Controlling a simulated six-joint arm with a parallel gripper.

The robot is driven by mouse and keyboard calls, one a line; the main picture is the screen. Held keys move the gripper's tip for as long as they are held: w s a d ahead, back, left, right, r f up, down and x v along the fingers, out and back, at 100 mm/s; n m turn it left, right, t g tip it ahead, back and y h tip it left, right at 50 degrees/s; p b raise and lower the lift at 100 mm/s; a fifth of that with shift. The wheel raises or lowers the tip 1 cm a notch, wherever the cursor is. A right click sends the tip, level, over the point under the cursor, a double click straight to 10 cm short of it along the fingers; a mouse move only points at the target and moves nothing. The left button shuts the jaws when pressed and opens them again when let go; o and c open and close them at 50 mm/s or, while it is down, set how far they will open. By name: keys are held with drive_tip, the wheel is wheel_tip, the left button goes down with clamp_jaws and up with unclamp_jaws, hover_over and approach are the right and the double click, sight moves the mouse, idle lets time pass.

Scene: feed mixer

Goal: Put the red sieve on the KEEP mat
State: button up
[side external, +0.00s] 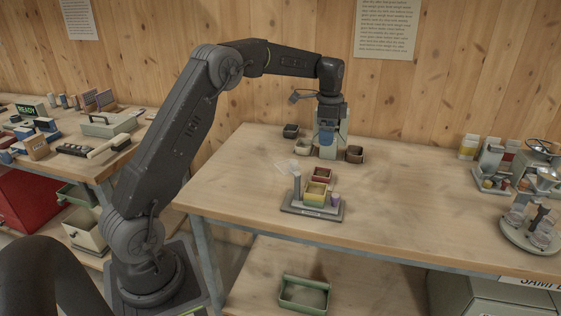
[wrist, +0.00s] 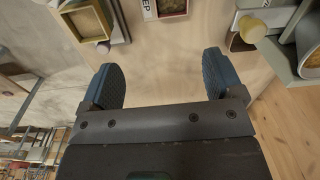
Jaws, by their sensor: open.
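The red sieve (side external: 321,174) looks like a small red-rimmed box in the side external view, on the table just behind a yellow-rimmed box (side external: 316,188). In the wrist view a red-rimmed sieve (wrist: 187,15) with a tan inside shows at the top edge, partly cut off. A white label reading "EP" (wrist: 148,10) is right beside it; the rest of the word is cut off, and the mat's extent is unclear. My gripper (wrist: 163,78) is open and empty, with its blue fingers apart. In the side external view my gripper (side external: 327,138) points down, above and behind the red sieve.
A grey-green upright stand (side external: 343,130) is close to my gripper. A dark box (side external: 291,131), a green box (side external: 303,146) and a brown box (side external: 354,154) are near it. A grey base (side external: 300,210) carries a post and the yellow box. The table's middle right is clear.

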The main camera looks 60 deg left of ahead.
drive_tip(key=s+d+r+n+t, duration=0.3)
drive_tip(key=s+d+r+n, duration=0.1)
drive_tip(key=s+d+r, duration=0.85)
drive_tip(key=s+d+f+n+t, duration=0.1)
drive_tip(key=s+d+f+n, duration=0.1)
drive_tip(key=s, duration=0.8)
drive_tip(key=s+d+f+n+t, duration=0.1)
drive_tip(key=s+d, duration=0.4)
drive_tip(key=s, duration=0.5)
wheel_tip(320, 180, down, 2)
drive_tip(key=shift+d+f+n, duration=0.1)
drive_tip(key=shift+d+n, duration=0.05)
drive_tip(key=shift+n, duration=0.55)
drive_tip(key=shift+w, duration=0.1)
